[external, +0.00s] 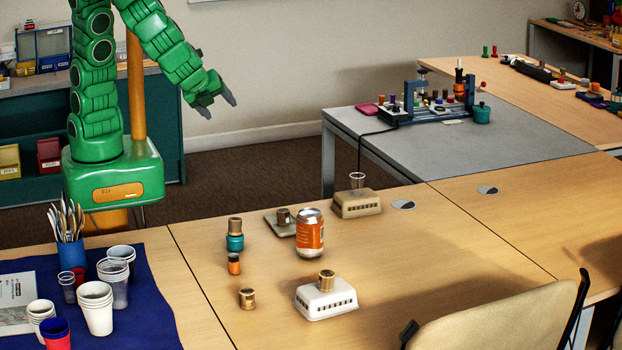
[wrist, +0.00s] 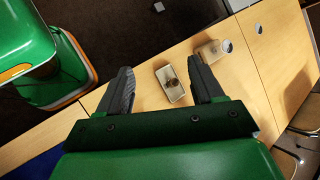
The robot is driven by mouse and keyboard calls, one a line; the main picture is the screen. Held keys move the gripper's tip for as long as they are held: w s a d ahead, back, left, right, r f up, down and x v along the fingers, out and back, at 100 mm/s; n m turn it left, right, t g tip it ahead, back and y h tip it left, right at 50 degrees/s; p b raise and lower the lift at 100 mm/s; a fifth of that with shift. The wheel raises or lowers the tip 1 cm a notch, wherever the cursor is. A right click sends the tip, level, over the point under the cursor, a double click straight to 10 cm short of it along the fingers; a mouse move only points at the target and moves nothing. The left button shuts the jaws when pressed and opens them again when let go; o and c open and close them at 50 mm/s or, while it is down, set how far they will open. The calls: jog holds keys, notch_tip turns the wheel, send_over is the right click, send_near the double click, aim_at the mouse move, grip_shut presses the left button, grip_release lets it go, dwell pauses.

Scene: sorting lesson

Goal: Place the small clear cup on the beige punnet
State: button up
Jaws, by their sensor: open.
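The small clear cup (external: 358,183) appears to stand upright on top of the beige punnet (external: 357,206), which lies upside down near the table's back edge. In the wrist view the punnet (wrist: 206,54) shows beyond the right finger; the cup is too small there to make out clearly. My gripper (external: 219,104) is open and empty, high up and to the left of the cup, well apart from it. In the wrist view its two fingers (wrist: 160,66) are spread, with nothing between them but a more distant tray.
A pale tray (external: 272,222) with a brass piece, an orange can (external: 310,233), small jars and a white punnet (external: 327,302) share the table. Other cups (external: 96,308) stand on the blue mat (external: 160,305) at left. Table to the right is mostly clear.

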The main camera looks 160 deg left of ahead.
jog(key=s+d+r+n+t+h, duration=0.1)
jog(key=s+d+h, duration=0.2)
jog(key=d, duration=1.2)
jog(key=s+d+r+n+t+h, duration=0.1)
jog(key=s+d+h, duration=0.3)
jog(key=s+d, duration=0.6)
jog(key=d+r+t, duration=0.1)
jog(key=d, duration=0.4)
jog(key=shift+s+r+n, duration=0.15)
jog(key=shift+r+n, duration=0.05)
jog(key=shift+n, duration=0.2)
